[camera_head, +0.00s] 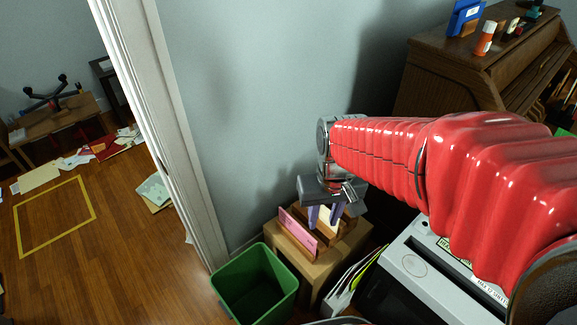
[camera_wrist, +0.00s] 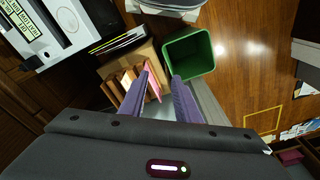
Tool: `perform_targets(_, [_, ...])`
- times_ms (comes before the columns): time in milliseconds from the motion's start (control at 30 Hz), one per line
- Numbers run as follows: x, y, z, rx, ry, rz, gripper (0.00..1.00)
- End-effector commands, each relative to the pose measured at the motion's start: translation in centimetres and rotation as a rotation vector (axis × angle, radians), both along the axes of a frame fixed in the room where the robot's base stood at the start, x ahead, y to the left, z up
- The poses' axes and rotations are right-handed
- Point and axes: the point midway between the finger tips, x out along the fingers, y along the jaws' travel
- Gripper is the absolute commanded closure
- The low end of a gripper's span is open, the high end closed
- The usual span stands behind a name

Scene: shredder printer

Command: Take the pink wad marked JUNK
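A flat pink wad (camera_head: 298,230) stands tilted at the left side of a wooden holder (camera_head: 324,246) on a small table. No marking on it is legible. In the wrist view the pink wad (camera_wrist: 153,82) shows just inside the left finger, partly hidden by it. My gripper (camera_head: 325,214) hangs over the holder, its purple fingers pointing down, just right of the pink wad in the head view. In the wrist view my gripper (camera_wrist: 161,76) is open, with a clear gap between the fingertips. I cannot tell whether a finger touches the wad.
A green bin (camera_head: 254,284) stands on the floor left of the small table (camera_head: 322,268). A grey and black machine (camera_head: 432,268) stands to the right, with upright papers (camera_head: 352,281) beside the table. A wall and white door frame (camera_head: 180,130) are behind; a rolltop desk (camera_head: 440,70) is back right.

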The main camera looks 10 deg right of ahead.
Motion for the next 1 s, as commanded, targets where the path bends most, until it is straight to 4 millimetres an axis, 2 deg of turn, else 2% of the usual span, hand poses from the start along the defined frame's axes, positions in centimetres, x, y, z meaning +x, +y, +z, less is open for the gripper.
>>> perform_targets(567, [5.0,-0.1,-6.7,0.016,0.106,0.048,0.7])
perform_targets(1000, [8.6,-0.1,-12.9,0.031,0.16,0.105,0.7])
